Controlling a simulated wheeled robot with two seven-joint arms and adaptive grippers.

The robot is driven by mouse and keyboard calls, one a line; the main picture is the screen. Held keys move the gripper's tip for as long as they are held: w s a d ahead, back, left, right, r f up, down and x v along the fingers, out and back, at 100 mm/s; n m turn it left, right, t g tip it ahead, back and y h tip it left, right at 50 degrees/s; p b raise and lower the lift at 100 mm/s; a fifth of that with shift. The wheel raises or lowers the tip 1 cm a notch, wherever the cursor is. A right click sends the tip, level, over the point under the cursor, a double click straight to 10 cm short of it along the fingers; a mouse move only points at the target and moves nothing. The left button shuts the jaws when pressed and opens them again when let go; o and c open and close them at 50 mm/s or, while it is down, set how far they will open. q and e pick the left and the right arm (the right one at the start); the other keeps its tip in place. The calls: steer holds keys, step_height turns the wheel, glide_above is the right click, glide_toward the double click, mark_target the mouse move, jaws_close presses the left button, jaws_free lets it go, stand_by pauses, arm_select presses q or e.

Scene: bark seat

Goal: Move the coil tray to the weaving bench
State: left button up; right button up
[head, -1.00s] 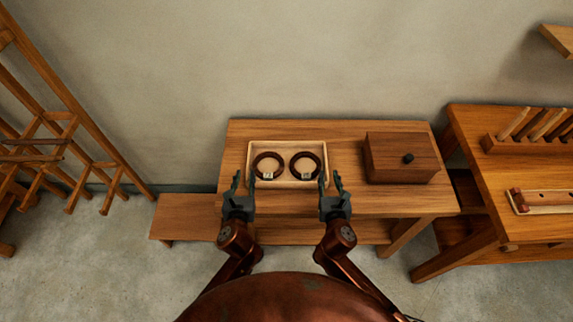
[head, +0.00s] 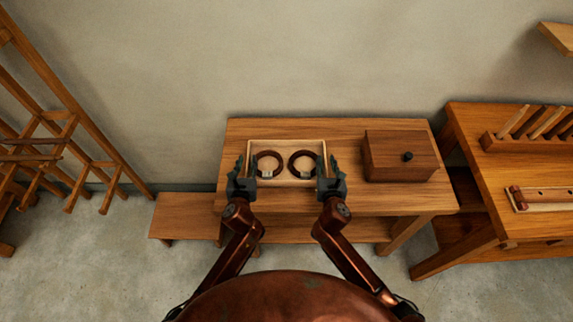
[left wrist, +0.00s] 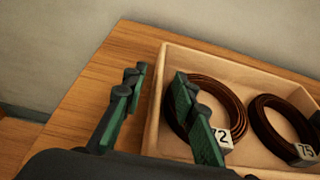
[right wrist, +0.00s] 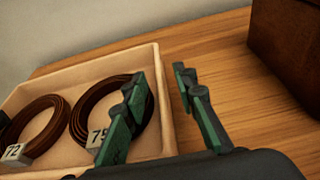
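The coil tray (head: 287,150) is a shallow pale wooden box on a wooden table. Two dark brown coils with number tags lie in it: the left coil (head: 256,166) and the right coil (head: 314,166). My left gripper (head: 246,168) is open at the tray's left wall; in the left wrist view (left wrist: 158,76) one finger is outside the wall and one inside, over the left coil. My right gripper (head: 328,168) is open at the right wall; in the right wrist view (right wrist: 158,76) its fingers likewise straddle the wall. I cannot tell whether the fingers touch it.
A dark lidded box (head: 390,158) stands on the table (head: 350,202) right of the tray. A separate bench (head: 480,185) at the right holds a rack of pegs (head: 528,140) and a long wooden tool (head: 548,197). A wooden frame (head: 75,95) stands at the left.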

arm_select(q)
steer(key=shift+c, duration=0.6)
arm_select(e)
steer(key=shift+c, duration=0.6)
arm_select(q)
jaws_close()
arm_select(e)
jaws_close()
arm_select(q)
steer(key=shift+r, duration=0.1)
